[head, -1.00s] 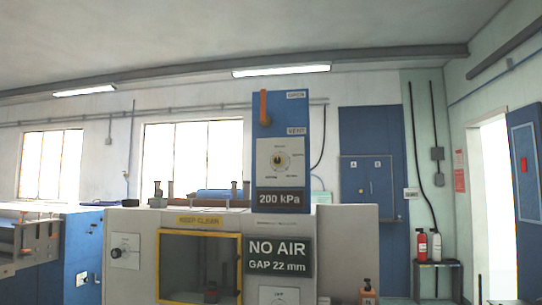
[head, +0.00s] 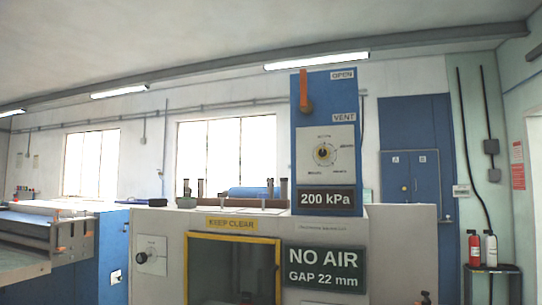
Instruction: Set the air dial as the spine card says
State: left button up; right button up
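The air dial (head: 323,153) is a round knob on a white plate with small labels around it, on the blue column (head: 341,91) of the machine. The labels and the knob's pointing direction are too small to read surely. Below it a dark display (head: 326,199) reads 200 kPa. Above it an orange lever (head: 305,92) stands upright, between labels OPEN and VENT. A dark sign (head: 324,268) reads NO AIR, GAP 22 mm. I cannot make out a spine card. Neither gripper is in view.
The grey machine body (head: 410,245) fills the lower middle, with a yellow-framed window (head: 279,262) under a KEEP CLEAR label. Another knob (head: 142,257) is on its left panel. A blue machine with a flat bed (head: 24,228) stands left. Fire extinguishers (head: 473,248) stand at right.

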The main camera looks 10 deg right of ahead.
aim_at(323, 154)
jog(key=i, duration=0.9)
jog(key=z, duration=0.4)
